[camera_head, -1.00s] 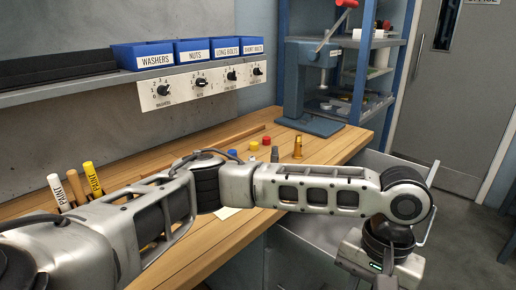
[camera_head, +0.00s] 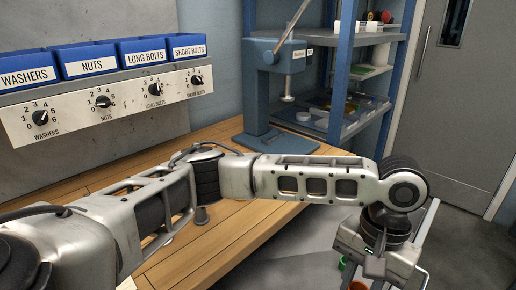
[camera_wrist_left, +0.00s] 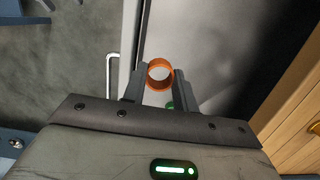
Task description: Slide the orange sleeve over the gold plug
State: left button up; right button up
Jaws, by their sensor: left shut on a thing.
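The orange sleeve (camera_wrist_left: 160,73) is a short, hollow ring in the left wrist view. It sits between the two fingertips of my left gripper (camera_wrist_left: 160,80), which is shut on it. In the head view the wrist of that arm is at the lower right, above a grey surface beside the bench, and the fingertips are not clear. The gold plug does not show in either view now; my left arm crosses in front of part of the bench. My right gripper is out of view.
The wooden bench (camera_head: 235,232) carries a blue press (camera_head: 262,120) at the back, with a blue shelf rack (camera_head: 342,90) to its right. A green item (camera_head: 345,263) lies low near my gripper. Labelled blue bins (camera_head: 150,52) line the left.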

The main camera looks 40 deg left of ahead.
pick_arm(q)
jog(key=w+a+r+m+t+p, duration=0.1)
jog(key=w+a+r+m+p, duration=0.1)
jog(key=a+r+m, duration=0.3)
jog(key=w+a+r+m+t+p, duration=0.1)
jog(key=a+r+m+p, duration=0.3)
jog(key=a+m, duration=1)
jog(key=w+a+r+m+t+p, duration=0.1)
jog(key=w+a+r+m+p, duration=0.2)
jog(key=a+r+m, duration=0.3)
jog(key=shift+w+a+m+y, duration=0.15)
jog(key=shift+a+m, duration=0.85)
jog(key=shift+a, duration=0.6)
jog(key=shift+a+m+y, duration=0.15)
jog(key=shift+a+m, duration=0.85)
jog(key=shift+a, duration=0.55)
jog(key=shift+f, duration=2.15)
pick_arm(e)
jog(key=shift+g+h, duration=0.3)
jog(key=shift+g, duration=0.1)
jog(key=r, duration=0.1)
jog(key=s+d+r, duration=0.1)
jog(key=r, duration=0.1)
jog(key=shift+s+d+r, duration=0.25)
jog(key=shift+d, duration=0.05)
pick_arm(q)
jog(key=shift+w+a, duration=0.1)
jog(key=shift+f, duration=0.75)
jog(key=shift+f, duration=0.4)
